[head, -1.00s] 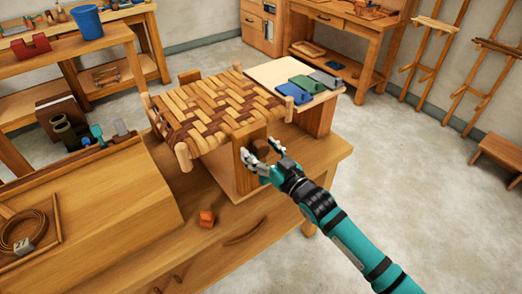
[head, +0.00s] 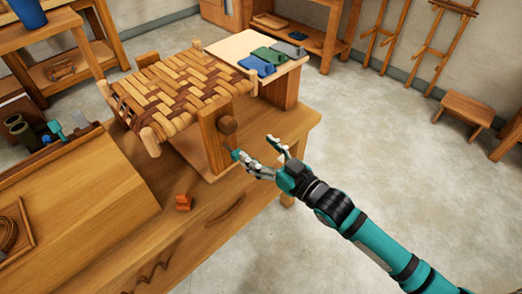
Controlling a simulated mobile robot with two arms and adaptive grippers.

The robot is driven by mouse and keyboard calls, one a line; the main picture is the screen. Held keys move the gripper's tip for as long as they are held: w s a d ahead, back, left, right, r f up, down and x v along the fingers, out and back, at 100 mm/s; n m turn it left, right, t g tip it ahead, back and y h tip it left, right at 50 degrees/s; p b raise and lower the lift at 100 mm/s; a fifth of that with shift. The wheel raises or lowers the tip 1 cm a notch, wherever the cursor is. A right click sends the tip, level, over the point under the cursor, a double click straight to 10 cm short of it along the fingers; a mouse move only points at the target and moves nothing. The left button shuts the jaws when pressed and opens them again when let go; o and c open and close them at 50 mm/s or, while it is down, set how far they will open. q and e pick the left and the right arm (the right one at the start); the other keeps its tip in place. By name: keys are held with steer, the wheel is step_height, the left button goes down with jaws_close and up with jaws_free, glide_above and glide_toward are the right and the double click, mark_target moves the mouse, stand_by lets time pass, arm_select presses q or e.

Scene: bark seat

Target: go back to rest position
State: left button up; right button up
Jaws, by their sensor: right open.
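My right gripper (head: 262,160) is open and empty in the head view. It is just right of the wooden block with a round brown knob (head: 227,125), apart from the knob as far as I can tell. The woven bark seat (head: 182,92), with light and dark brown strips, rests on the wooden workbench (head: 235,205) behind and left of the gripper. My left gripper is not in view.
A small orange block (head: 183,202) lies on the bench front. A pale board (head: 240,45) holds blue (head: 257,65), green (head: 273,56) and grey (head: 290,49) pieces. A low stool (head: 468,112) stands at right. Floor right of the bench is clear.

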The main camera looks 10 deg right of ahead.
stand_by(0.7)
steer(key=s+d+f+m+g+h, duration=0.1)
steer(key=s+d+f+h, duration=0.2)
steer(key=f, duration=0.8)
steer(key=s+d+f+m+g+h, duration=0.15)
steer(key=d+f, duration=0.35)
steer(key=f, duration=0.6)
steer(key=s+d+f+m+g+h, duration=0.1)
steer(key=d+f+g+h, duration=0.3)
steer(key=f, duration=0.8)
steer(key=s+d+f+m+g+h, duration=0.1)
steer(key=s+d+f, duration=0.1)
steer(key=s+f, duration=0.65)
steer(key=s+d+f+g+h, duration=0.1)
steer(key=s+d+f+g, duration=0.15)
steer(key=s+f, duration=0.65)
steer(key=s+f+g, duration=0.1)
steer(key=s+f, duration=0.1)
steer(key=s, duration=0.8)
steer(key=s+f+g, duration=0.2)
steer(key=s, duration=0.8)
steer(key=shift+s+f+g, duration=0.3)
steer(key=shift+f, duration=0.1)
